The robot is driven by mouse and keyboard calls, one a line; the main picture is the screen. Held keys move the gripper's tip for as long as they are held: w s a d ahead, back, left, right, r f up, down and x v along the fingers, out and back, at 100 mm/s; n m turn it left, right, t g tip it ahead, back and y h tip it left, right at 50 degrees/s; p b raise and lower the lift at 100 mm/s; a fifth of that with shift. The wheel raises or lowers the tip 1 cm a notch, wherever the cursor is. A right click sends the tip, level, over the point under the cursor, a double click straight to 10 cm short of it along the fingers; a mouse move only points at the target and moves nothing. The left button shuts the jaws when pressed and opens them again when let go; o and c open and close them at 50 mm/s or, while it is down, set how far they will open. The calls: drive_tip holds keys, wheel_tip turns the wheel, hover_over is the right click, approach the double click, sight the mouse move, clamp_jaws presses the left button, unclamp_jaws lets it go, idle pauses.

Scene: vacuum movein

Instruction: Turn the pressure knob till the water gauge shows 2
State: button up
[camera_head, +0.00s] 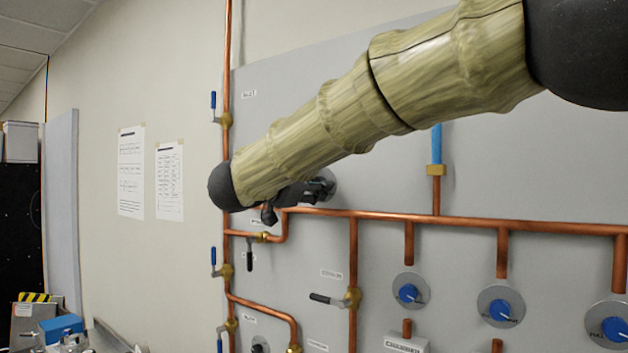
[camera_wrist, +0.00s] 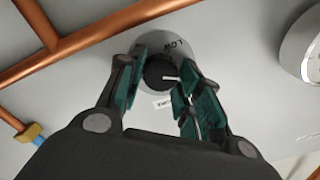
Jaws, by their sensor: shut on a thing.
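In the wrist view, a black knob (camera_wrist: 159,74) stands on a round grey dial (camera_wrist: 172,46) with upside-down lettering that looks like "LOW". My gripper (camera_wrist: 158,80) has its green-padded fingers around the knob and is shut on it. In the head view my gripper (camera_head: 288,197) reaches the panel beside the round grey dial (camera_head: 325,184), which my arm partly covers. A round pale disc (camera_wrist: 305,50), cut off at the wrist view's right edge, may be the gauge; I see no needle or reading on it.
Copper pipes (camera_head: 460,221) run across the grey panel (camera_head: 500,150) close to the gripper. A blue tube (camera_head: 436,143) in a brass fitting stands to the right. Several blue knobs (camera_head: 408,293) and lever valves (camera_head: 352,298) lie below.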

drive_tip(key=shift+f, duration=0.2)
drive_tip(key=o, duration=1)
drive_tip(key=shift+a+r, duration=0.1)
drive_tip(key=v, duration=1.2)
